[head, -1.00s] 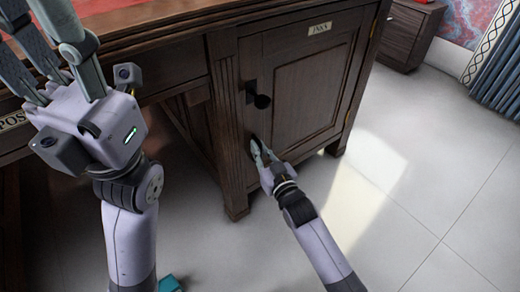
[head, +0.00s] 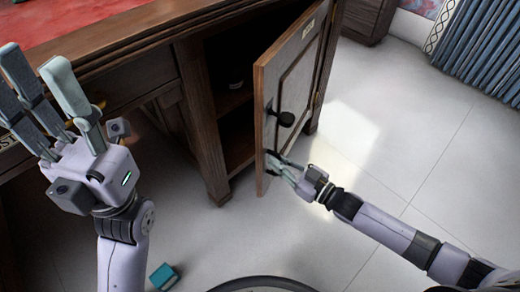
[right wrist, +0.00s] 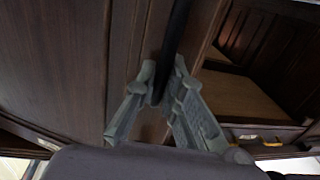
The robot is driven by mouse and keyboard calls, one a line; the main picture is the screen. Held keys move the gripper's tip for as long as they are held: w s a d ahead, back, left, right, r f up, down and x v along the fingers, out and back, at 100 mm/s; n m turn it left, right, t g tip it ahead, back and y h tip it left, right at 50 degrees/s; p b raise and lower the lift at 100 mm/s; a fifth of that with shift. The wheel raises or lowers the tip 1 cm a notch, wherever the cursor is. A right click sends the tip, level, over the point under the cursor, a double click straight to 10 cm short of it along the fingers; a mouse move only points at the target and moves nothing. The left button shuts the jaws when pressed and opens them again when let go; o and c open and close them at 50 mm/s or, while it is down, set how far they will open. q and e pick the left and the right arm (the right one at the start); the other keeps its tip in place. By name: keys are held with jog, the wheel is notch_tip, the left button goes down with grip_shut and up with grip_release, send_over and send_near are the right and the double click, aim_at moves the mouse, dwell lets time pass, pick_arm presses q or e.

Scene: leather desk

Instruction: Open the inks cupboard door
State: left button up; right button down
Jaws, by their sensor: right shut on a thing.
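The dark cupboard interior (head: 232,130) shows a shelf. My left gripper (head: 35,65) is raised at the left, open and empty, away from the door.
The desk top (head: 80,25) has red leather and a wooden edge. A small blue box (head: 164,277) lies on the floor near my left arm. A wooden cabinet (head: 367,18) and a blue curtain (head: 485,50) stand at the back right. The pale floor (head: 400,150) right of the door is clear.

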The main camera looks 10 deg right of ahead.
jog(key=d, duration=0.1)
jog(key=s+d, duration=0.1)
jog(key=d, duration=0.1)
jog(key=s+d+p, duration=0.1)
jog(key=shift+s+d+r, duration=0.1)
jog(key=shift+d+r, duration=0.05)
jog(key=shift+d, duration=0.1)
jog(key=c, duration=1.7)
grip_release()
jog(key=shift+o, duration=0.2)
jog(key=v, duration=1.2)
